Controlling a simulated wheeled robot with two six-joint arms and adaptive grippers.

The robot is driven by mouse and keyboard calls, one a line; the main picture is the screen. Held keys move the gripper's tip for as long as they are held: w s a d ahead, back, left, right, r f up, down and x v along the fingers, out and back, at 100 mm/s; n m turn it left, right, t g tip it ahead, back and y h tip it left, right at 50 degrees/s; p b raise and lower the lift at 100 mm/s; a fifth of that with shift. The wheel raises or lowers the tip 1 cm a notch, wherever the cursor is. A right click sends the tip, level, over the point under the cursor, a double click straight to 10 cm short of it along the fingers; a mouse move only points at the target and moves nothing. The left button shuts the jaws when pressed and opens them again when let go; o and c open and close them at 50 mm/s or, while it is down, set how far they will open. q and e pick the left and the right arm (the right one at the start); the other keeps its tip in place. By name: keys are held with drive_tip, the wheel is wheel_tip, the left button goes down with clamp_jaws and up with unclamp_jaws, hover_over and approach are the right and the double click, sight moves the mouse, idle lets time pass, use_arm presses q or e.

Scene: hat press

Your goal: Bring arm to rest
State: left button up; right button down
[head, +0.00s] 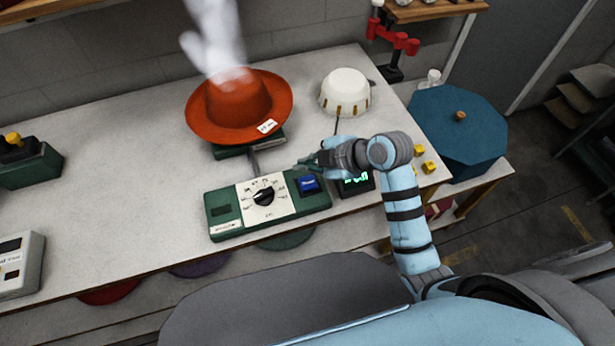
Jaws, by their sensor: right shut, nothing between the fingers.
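My right arm reaches in from the lower right over the worktable (90,240). Its gripper (306,163) is shut and empty, above the table just behind a blue button (309,184). I cannot tell whether the fingertips touch anything. The button sits at the right end of a green control box (225,222) with a black dial (264,196). An orange-red hat (238,105) with a white tag rests on a green base behind the box. White steam (215,35) rises above the hat. My left gripper is not in view.
A white bowl-shaped thing (345,91) stands behind my right gripper. A small display with green digits (355,183) lies under my right wrist. Yellow cubes (429,166) lie near the right edge. A blue octagonal lidded container (458,124) stands beyond it. The left middle of the table is clear.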

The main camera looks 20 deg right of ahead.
drive_tip(key=s+d+f+m+g+h, duration=0.1)
drive_tip(key=s+d+f+m+h, duration=0.15)
drive_tip(key=s+d+m, duration=0.4)
drive_tip(key=s+d+f+m+g+h, duration=0.1)
drive_tip(key=s+d+f+m+h, duration=0.2)
drive_tip(key=s, duration=0.6)
drive_tip(key=s+d+f+m+g+h, duration=0.1)
drive_tip(key=s+d+f+m+h, duration=0.15)
drive_tip(key=s+m, duration=0.45)
drive_tip(key=s+d+f+g+b, duration=0.1)
drive_tip(key=d+f, duration=0.1)
drive_tip(key=f, duration=0.9)
drive_tip(key=s+d+f+b, duration=0.1)
drive_tip(key=s+f, duration=0.1)
drive_tip(key=f, duration=0.9)
drive_tip(key=s+f+m+g+b, duration=0.1)
drive_tip(key=s+f, duration=1.2)
drive_tip(key=shift+s+d+f+y+b, duration=0.2)
drive_tip(key=shift+d+f+y+b, duration=0.1)
drive_tip(key=shift+d, duration=0.1)
